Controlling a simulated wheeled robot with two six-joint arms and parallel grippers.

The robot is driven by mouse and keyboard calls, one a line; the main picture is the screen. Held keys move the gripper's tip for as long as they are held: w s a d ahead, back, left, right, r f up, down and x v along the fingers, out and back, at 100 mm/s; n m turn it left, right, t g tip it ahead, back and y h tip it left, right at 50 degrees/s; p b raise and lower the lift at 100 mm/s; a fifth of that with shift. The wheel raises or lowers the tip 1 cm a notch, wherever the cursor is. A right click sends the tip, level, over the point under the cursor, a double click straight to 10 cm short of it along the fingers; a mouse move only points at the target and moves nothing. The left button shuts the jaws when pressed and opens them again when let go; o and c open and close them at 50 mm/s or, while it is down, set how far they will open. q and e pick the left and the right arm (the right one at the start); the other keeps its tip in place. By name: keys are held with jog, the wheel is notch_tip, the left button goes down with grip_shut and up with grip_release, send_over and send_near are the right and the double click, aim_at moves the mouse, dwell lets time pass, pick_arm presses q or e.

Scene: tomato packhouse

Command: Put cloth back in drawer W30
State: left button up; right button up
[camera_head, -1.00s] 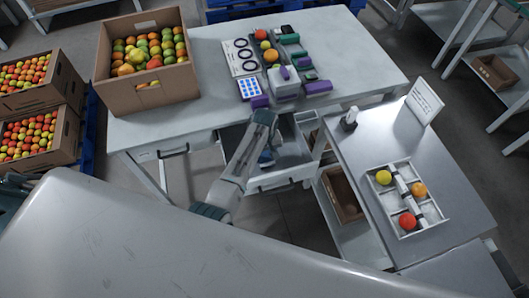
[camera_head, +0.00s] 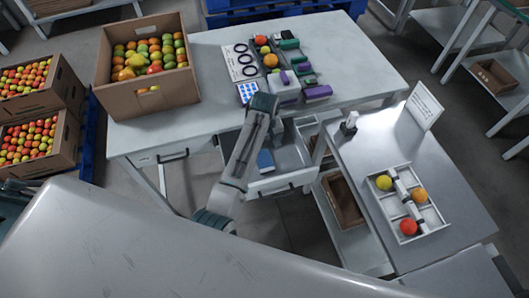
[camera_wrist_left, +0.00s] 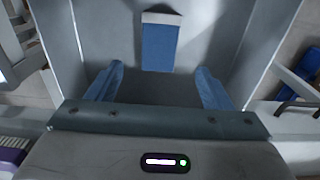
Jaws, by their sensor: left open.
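An open drawer (camera_head: 287,179) stands out from the front of the white table; I cannot read its label. The cloth also shows in the left wrist view (camera_wrist_left: 159,46), flat on the drawer floor beyond my fingertips. My left gripper (camera_wrist_left: 158,82) is open and empty over the drawer, apart from the cloth. In the head view my left forearm partly hides the drawer's left side. My right gripper is not in view.
A closed drawer (camera_head: 173,155) is to the left. The white table (camera_head: 210,110) holds a cardboard box of tomatoes (camera_head: 150,92) and several small tools. At right, a grey table (camera_head: 450,195) carries a divided tray (camera_head: 433,229) with three fruits and a sign (camera_head: 424,106).

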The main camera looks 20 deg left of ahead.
pick_arm(q)
notch_tip(320, 180, up, 3)
jog(key=shift+f, duration=0.1)
dwell(0.7)
dwell(0.5)
